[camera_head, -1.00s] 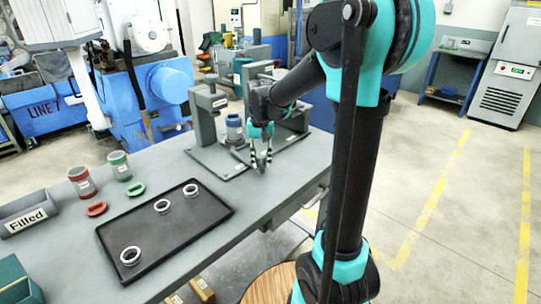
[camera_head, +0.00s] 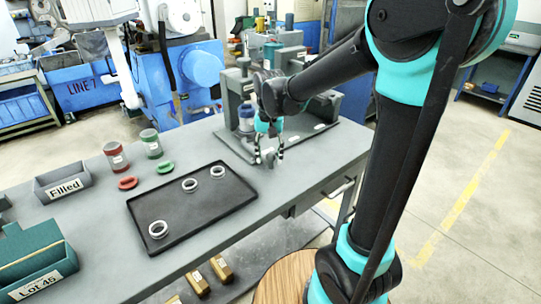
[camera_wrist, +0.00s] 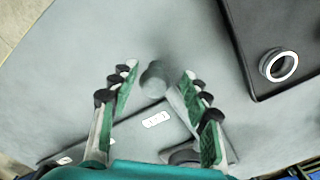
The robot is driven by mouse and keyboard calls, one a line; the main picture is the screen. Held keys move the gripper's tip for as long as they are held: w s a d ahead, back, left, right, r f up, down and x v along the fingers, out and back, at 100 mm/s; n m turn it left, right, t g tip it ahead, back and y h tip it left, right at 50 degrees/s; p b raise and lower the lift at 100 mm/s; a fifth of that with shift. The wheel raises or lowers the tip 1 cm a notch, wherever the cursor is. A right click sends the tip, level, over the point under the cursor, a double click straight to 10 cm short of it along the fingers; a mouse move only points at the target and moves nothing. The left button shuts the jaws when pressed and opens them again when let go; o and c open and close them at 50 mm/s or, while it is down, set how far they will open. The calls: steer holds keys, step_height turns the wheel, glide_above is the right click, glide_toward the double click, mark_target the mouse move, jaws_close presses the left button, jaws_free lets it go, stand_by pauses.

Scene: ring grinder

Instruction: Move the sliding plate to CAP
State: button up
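My gripper (camera_head: 268,158) hangs over the front of the grey fixture (camera_head: 228,146) at the back of the table. In the wrist view my gripper (camera_wrist: 158,75) is open, its two fingers apart. A round grey knob (camera_wrist: 153,82) shows in the gap between the fingertips, with clear space on both sides. A white label (camera_wrist: 157,119) with lettering too small to read lies just behind the knob. I cannot make out the sliding plate's edges or which label reads CAP; my gripper and wrist hide part of the fixture.
A black tray (camera_head: 182,225) with three pale rings lies on the table.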

step_height(320, 180, up, 12)
stand_by(0.8)
